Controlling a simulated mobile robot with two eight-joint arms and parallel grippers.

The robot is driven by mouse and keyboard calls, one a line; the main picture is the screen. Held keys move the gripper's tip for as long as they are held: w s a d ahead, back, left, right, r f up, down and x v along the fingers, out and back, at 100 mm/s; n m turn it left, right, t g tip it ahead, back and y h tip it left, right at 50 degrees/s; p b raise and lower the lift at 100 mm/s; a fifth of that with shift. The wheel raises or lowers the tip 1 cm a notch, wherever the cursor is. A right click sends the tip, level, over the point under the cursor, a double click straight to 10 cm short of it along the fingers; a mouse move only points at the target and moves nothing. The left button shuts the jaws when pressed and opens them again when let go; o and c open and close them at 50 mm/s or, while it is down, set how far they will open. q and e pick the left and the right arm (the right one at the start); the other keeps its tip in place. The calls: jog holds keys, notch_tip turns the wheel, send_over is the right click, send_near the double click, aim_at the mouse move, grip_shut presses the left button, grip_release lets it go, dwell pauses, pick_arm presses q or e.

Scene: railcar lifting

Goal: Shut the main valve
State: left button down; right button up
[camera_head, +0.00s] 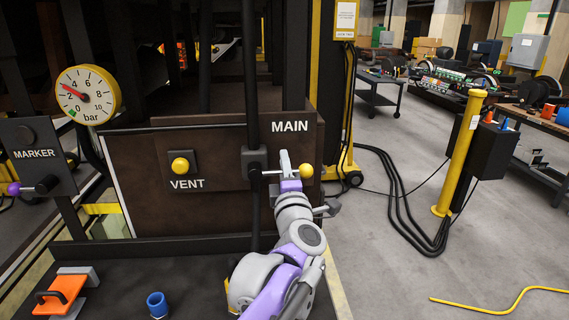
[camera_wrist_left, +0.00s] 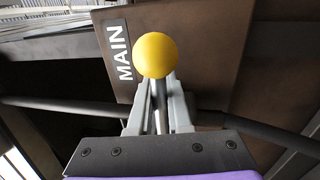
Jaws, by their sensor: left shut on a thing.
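The main valve is a dark block (camera_head: 254,160) on a vertical black pipe, below the MAIN label (camera_head: 290,127). Its lever runs sideways to the right and ends in a yellow ball (camera_head: 306,171). My left gripper (camera_head: 286,165) is at the lever between the block and the ball. In the left wrist view the fingers (camera_wrist_left: 160,108) are shut around the metal lever rod just below the yellow ball (camera_wrist_left: 155,55). The fingers and arm hide part of the lever in the head view. My right gripper is not in view.
A yellow VENT knob (camera_head: 180,165) is left of the valve. A gauge (camera_head: 88,95) reads between 2 and 4 bar. A MARKER panel (camera_head: 37,155) is at far left.

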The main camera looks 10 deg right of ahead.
pick_arm(q)
jog(key=shift+r, duration=0.1)
jog(key=c, duration=0.8)
grip_release()
jog(key=shift+c, duration=0.2)
jog(key=s+f+b, duration=0.2)
jog(key=s, duration=0.8)
jog(key=shift+s, duration=0.3)
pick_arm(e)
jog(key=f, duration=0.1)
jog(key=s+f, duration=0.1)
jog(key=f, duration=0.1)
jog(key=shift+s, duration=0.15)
pick_arm(q)
jog(key=shift+f, duration=0.2)
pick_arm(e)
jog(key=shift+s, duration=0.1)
